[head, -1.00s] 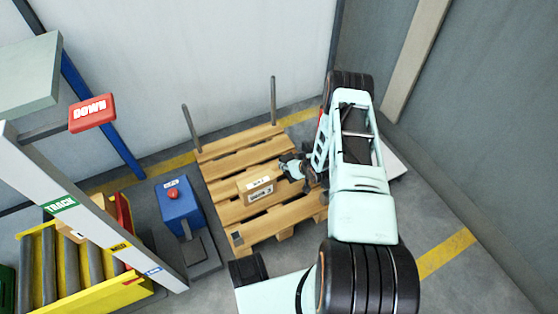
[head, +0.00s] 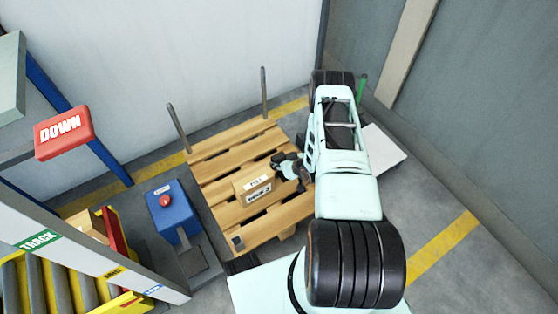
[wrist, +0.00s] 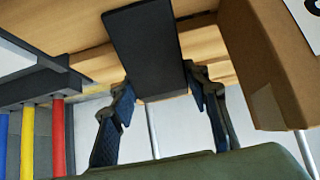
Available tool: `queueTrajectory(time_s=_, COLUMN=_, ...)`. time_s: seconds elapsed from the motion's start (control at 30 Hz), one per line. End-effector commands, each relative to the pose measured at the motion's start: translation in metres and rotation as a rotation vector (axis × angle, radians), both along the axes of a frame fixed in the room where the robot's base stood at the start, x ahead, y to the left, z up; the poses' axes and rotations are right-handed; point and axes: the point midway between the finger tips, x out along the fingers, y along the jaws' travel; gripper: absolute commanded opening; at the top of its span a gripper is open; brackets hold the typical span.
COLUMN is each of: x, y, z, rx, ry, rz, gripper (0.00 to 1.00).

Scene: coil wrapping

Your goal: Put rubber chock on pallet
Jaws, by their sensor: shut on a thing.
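The rubber chock (wrist: 150,45) is a black block in the wrist view, between the two fingers of my gripper (wrist: 160,95), which is shut on it. The wooden pallet (head: 214,168) lies on the floor in the head view, and its planks also show in the wrist view (wrist: 55,22). In the head view my gripper (head: 288,168) is over the right part of the pallet, just right of a cardboard box. The chock is hard to make out there. I cannot tell whether it touches the planks.
The cardboard box (head: 254,186) stands on the pallet close to my gripper, and it fills the right of the wrist view (wrist: 268,65). Two upright posts stand at the pallet's far edge. A blue box with a red button (head: 172,212) and a roller conveyor (head: 50,285) are left.

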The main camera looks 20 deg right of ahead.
Motion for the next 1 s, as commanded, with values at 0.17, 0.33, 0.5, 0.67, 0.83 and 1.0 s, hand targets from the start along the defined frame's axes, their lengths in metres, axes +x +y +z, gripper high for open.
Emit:
queueTrajectory(time_s=0.17, x=0.0, y=0.0, z=0.001, rx=0.0, ry=0.0, rz=0.0, gripper=0.13)
queueTrajectory(time_s=0.33, x=0.0, y=0.0, z=-0.002, rx=0.0, ry=0.002, rz=0.001, gripper=0.49)
queueTrajectory(time_s=0.5, x=0.0, y=0.0, z=-0.002, rx=0.001, ry=0.001, rz=0.001, gripper=0.6)
queueTrajectory(time_s=0.67, x=0.0, y=0.0, z=-0.002, rx=0.001, ry=0.001, rz=0.001, gripper=0.6)
queueTrajectory(time_s=0.83, x=-0.003, y=-0.001, z=0.006, rx=0.0, ry=0.002, rz=0.0, gripper=0.6)
queueTrajectory(time_s=1.0, x=-0.025, y=-0.005, z=0.031, rx=0.001, ry=0.004, rz=-0.001, gripper=0.6)
